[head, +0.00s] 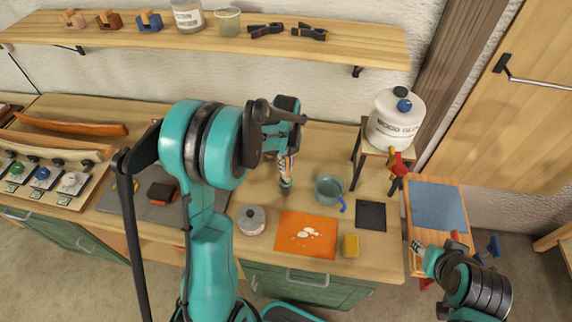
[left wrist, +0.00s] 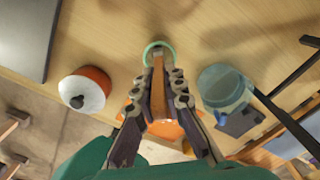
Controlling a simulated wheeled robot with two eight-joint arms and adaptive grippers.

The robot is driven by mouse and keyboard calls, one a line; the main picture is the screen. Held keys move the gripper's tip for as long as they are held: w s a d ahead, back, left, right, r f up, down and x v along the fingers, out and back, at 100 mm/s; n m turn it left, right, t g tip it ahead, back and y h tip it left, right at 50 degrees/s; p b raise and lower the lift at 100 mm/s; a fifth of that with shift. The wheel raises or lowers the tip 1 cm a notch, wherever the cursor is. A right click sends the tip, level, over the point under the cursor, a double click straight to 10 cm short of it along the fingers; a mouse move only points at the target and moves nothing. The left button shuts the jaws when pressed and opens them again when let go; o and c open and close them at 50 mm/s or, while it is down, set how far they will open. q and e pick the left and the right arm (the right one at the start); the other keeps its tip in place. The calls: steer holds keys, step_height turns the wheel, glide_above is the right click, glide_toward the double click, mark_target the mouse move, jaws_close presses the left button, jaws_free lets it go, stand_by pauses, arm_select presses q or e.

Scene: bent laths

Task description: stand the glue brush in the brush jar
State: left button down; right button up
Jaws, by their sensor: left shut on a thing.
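My left gripper (head: 288,152) is shut on the glue brush (head: 286,178), which hangs below the fingers with its dark end down over the bench. In the left wrist view the gripper (left wrist: 168,100) has the brush's wooden handle (left wrist: 158,82) between its fingers. A green ring shows around the brush's far end; I cannot tell whether it is part of the brush. The brush jar, seemingly the bluish see-through one (head: 328,187), stands on the bench just right of the brush. It also shows in the left wrist view (left wrist: 222,88). My right gripper (head: 420,248) is low at right, its fingers unclear.
A lidded pot (head: 251,220), an orange sheet (head: 306,236) with white blobs, a yellow sponge (head: 351,246) and a dark square (head: 371,215) lie near the bench front. A white glue container (head: 397,122) stands on a stand at right. Bent laths (head: 68,124) lie at left.

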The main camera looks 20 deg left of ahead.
arm_select(q)
steer(key=shift+f, duration=0.45)
steer(key=c, duration=1.5)
jaws_free()
steer(key=shift+c, duration=0.2)
step_height(320, 180, up, 12)
steer(key=shift+r, duration=0.1)
